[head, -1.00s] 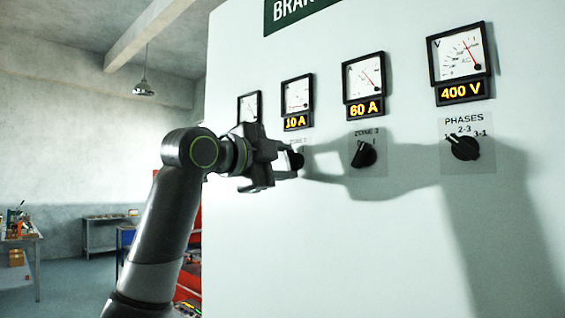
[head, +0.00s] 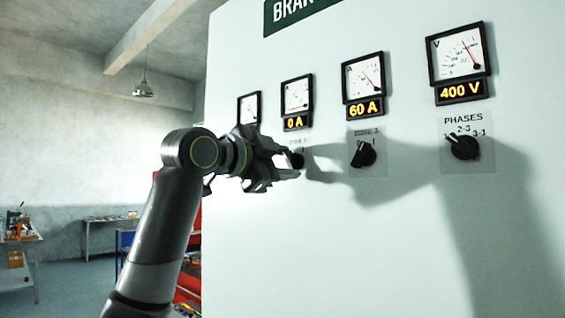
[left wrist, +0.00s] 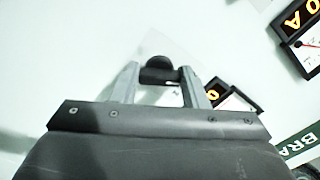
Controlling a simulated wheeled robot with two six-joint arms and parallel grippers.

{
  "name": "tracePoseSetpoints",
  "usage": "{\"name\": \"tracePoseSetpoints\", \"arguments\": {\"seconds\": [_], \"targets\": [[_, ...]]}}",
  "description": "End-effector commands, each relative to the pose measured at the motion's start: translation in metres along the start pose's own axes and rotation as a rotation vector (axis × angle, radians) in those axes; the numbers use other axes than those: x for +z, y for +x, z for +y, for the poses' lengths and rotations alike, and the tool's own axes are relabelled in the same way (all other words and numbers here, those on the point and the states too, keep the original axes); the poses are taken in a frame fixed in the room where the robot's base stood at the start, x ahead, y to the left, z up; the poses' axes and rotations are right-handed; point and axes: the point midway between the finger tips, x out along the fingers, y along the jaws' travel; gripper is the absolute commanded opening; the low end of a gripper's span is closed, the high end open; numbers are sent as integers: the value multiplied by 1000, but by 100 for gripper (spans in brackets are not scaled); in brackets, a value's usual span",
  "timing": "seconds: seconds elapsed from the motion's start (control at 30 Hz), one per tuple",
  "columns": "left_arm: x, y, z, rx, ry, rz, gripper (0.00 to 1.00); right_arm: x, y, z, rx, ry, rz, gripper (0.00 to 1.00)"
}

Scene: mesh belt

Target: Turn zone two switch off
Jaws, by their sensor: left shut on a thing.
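The zone two switch (head: 297,159) is a black rotary knob on the pale panel, under the second meter from the left. My left gripper (head: 287,163) is shut on this knob, with its jaws rolled at an angle. In the left wrist view the knob (left wrist: 158,65) sits between the two fingertips. The zone two display (head: 296,123) reads 0 A. The gripper hides part of the knob and its label. My right gripper is not in view.
The zone three knob (head: 363,154) is to the right, under a display (head: 365,108) reading 60 A. The phases knob (head: 464,146) is further right, under a 400 V display (head: 462,91). Another meter (head: 249,108) is at the left. Workbenches stand far behind.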

Motion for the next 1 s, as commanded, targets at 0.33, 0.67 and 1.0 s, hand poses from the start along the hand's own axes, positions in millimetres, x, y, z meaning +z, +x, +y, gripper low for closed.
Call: {"name": "tracePoseSetpoints", "arguments": {"seconds": [0.33, 0.67, 1.0], "targets": [[0, 0, 1, 2, -1, -1, 62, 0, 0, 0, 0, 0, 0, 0], [2, -14, 2, -2, 1, 1, 62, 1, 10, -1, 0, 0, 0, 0], [4, -90, 4, -5, 3, -2, 62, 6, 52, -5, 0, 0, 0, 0]]}}
